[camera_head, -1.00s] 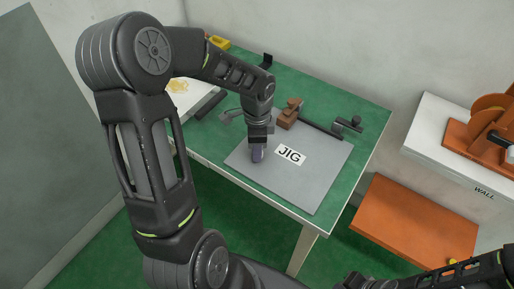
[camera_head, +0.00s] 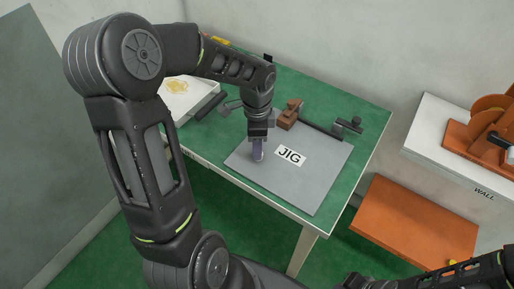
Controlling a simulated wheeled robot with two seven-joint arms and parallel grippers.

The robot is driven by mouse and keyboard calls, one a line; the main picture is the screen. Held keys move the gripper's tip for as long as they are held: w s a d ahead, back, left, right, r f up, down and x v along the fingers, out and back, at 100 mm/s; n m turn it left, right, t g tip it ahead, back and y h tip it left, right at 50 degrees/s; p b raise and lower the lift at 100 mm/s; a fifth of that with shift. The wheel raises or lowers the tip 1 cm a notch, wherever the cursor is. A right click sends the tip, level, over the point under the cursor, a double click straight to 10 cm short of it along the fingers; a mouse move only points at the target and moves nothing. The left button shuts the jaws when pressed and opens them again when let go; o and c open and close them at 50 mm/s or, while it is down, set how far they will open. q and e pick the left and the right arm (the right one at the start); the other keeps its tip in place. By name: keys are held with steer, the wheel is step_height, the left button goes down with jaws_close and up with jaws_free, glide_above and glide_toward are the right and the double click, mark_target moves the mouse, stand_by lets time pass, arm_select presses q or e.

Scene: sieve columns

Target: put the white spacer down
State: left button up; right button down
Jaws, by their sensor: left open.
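A small pale lavender-white upright piece (camera_head: 257,152), which looks like the white spacer, stands at the left part of the grey jig plate (camera_head: 308,185), left of the JIG label. My left gripper (camera_head: 258,137) is directly above it, pointing down, and is open. Its fingers are small and dark, and they hide the top of the piece. I cannot tell whether the fingers still touch its sides. Only part of my right arm shows at the bottom right, and its gripper is not in view.
The plate lies on a green table (camera_head: 365,118). A brown clamp block (camera_head: 290,113) and a dark bar with a stop (camera_head: 348,127) stand along the plate's back edge. A white tray (camera_head: 190,105) is at the left. The plate's right part is clear.

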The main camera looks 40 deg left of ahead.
arm_select(q)
step_height(320, 180, up, 9)
stand_by(0.3)
